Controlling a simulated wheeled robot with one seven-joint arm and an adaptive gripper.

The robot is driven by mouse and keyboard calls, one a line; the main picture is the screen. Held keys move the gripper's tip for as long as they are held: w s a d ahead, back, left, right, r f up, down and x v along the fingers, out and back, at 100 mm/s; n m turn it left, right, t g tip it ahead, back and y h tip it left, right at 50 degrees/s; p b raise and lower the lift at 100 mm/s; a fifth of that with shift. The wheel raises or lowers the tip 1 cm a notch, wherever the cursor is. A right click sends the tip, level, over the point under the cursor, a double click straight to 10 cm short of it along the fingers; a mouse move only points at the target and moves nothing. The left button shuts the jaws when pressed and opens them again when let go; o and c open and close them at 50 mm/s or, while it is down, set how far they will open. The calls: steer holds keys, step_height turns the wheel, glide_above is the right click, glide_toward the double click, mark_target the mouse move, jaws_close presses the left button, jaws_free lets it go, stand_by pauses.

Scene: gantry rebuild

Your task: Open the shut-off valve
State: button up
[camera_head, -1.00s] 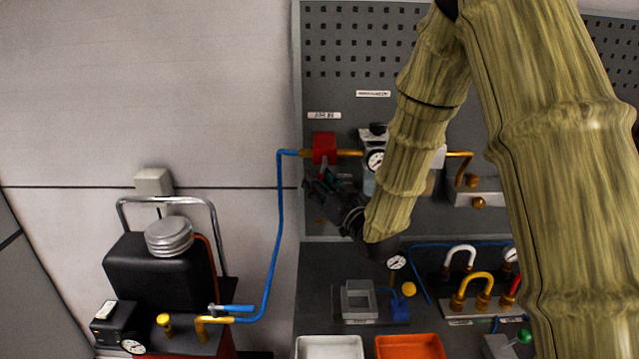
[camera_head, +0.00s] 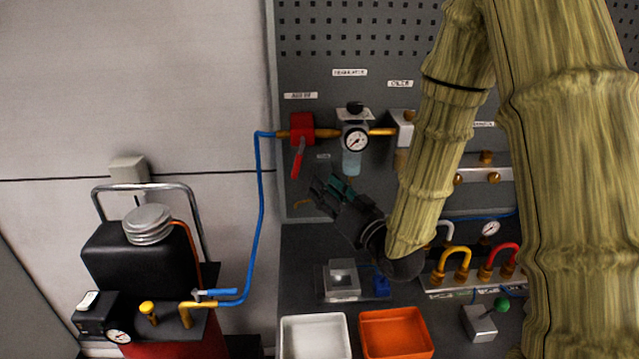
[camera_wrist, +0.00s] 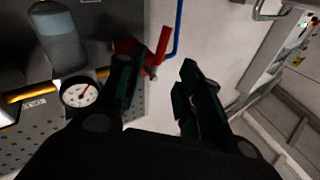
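The shut-off valve (camera_head: 302,127) is a red block in the brass air line at the panel's upper left. Its red lever (camera_head: 297,162) hangs down from it, tilted slightly left at the bottom. My gripper (camera_head: 330,188) is below and right of the lever, apart from it, with its fingers spread and nothing between them. In the wrist view, my gripper (camera_wrist: 158,78) shows its two fingers apart, and the red lever (camera_wrist: 162,46) appears beyond the left fingertip. The left finger partly hides the valve body there.
A regulator gauge (camera_head: 355,140) with a clear bowl sits right of the valve. A blue hose (camera_head: 261,200) runs down to a compressor (camera_head: 130,252) at left. White (camera_head: 315,340) and orange (camera_head: 395,333) trays stand below. Bare wall lies left of the panel.

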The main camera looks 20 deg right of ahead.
steer(key=shift+s, duration=0.15)
steer(key=shift+d, duration=0.1)
steer(key=c, duration=0.4)
steer(key=shift+d+f+m, duration=0.15)
steer(key=shift+m, duration=0.25)
jaws_close()
steer(key=s+d+f+m+b, duration=0.2)
steer(key=d+m+b, duration=0.4)
steer(key=m, duration=1.1)
steer(key=shift+s+f+b, duration=0.15)
steer(key=shift+f+b, duration=0.15)
steer(key=shift+b, duration=0.75)
